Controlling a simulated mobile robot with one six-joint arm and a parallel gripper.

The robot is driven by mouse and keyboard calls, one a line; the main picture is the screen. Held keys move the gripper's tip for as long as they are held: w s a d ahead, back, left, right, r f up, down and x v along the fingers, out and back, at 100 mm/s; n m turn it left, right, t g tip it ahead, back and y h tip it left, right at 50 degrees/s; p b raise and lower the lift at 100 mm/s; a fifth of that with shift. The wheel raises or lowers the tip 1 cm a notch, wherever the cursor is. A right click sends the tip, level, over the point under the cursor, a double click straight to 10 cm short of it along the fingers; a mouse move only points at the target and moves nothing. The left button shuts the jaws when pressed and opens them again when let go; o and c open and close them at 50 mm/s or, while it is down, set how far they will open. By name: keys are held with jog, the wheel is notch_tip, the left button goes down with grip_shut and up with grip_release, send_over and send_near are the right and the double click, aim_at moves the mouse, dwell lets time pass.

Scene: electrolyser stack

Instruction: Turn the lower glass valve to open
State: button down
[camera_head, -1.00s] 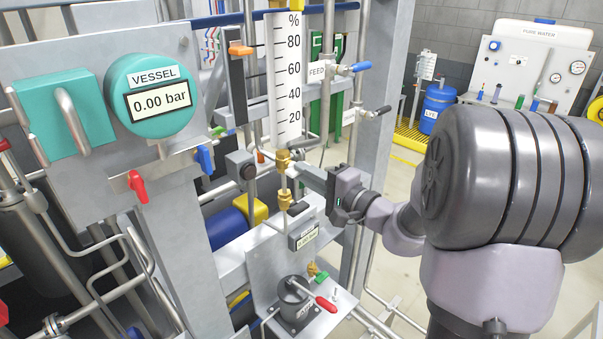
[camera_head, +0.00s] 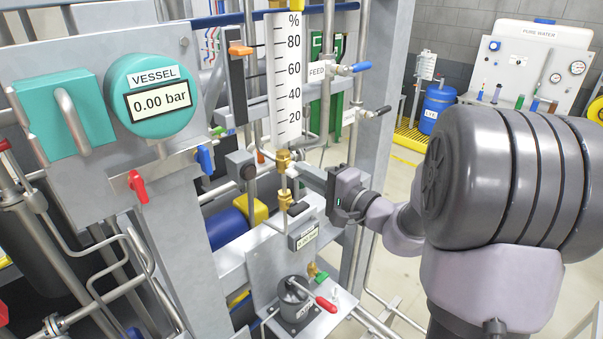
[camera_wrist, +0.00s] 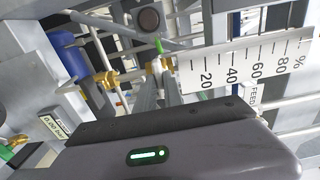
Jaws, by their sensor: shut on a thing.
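The lower glass valve (camera_head: 284,160) is a brass fitting at the foot of the white % level scale (camera_head: 286,75). It also shows in the wrist view (camera_wrist: 156,67), with a small green piece just beyond it. My gripper (camera_head: 300,169) reaches in from the right at the height of this valve, and its fingers are shut on the valve's handle. The wrist view shows the fingers (camera_wrist: 168,88) running up to the brass fitting. The handle itself is mostly hidden between the fingers, so I cannot tell its exact angle.
A second brass fitting (camera_head: 285,199) sits just below on the same thin pipe. A small display box (camera_head: 304,236) and a red-handled unit (camera_head: 296,298) are lower down. The VESSEL gauge (camera_head: 151,95) is at left. A grey upright post (camera_head: 384,110) stands close behind my gripper.

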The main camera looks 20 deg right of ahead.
jog(key=shift+f+b, duration=0.1)
jog(key=shift+b, duration=0.45)
jog(key=n+b, duration=0.2)
jog(key=b, duration=0.2)
jog(key=shift+n, duration=0.3)
jog(key=shift+n+b, duration=1)
jog(key=shift+b, duration=1.4)
jog(key=shift+b, duration=0.5)
jog(key=n+b, duration=0.4)
jog(key=b, duration=0.4)
jog(key=shift+n+b, duration=0.3)
jog(key=shift+b, duration=0.45)
jog(key=shift+b, duration=0.65)
jog(key=n+b, duration=0.4)
jog(key=b, duration=0.3)
jog(key=shift+n+b, duration=0.3)
jog(key=shift+b, duration=0.2)
